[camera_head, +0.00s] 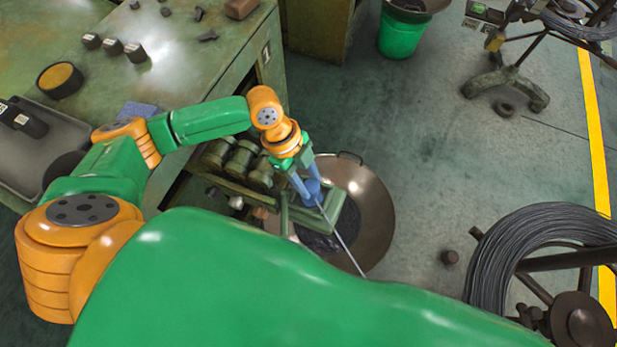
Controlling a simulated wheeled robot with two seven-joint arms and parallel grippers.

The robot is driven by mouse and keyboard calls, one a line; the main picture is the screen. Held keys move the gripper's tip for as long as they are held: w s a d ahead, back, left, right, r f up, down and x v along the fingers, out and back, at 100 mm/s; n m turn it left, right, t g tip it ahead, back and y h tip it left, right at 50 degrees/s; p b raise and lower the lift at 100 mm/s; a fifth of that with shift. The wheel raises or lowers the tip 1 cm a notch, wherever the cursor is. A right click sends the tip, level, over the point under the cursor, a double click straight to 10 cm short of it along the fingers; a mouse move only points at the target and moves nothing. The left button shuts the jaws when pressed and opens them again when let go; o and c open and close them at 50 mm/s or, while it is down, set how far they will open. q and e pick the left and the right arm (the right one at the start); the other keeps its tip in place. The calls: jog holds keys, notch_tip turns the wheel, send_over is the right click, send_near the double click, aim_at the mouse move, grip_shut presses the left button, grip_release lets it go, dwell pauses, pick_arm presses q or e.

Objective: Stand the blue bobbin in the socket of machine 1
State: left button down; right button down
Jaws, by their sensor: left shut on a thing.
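My left gripper (309,184) reaches down from the left arm near the middle of the view. It is shut on the blue bobbin (313,193), which is small here and partly covered by the fingers. The bobbin is over or at a green machine frame (332,207) that stands beside the bench. A thin pale rod or wire (343,243) runs from near the bobbin down to the right. I cannot make out a socket or tell whether the bobbin touches the frame. My right gripper is not in view.
A wide metal pan (376,222) lies beneath the frame. A green workbench (205,75) with small dark parts is at upper left. A wire coil (520,240) stands at lower right and a green bucket (400,37) at the top. Floor between them is mostly clear.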

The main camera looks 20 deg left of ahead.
pick_arm(q)
jog(key=shift+f, duration=0.2)
jog(key=shift+f, duration=0.1)
jog(key=shift+c, duration=2.1)
grip_release()
jog(key=b+v, duration=0.1)
jog(key=v, duration=1.1)
jog(key=shift+r, duration=0.2)
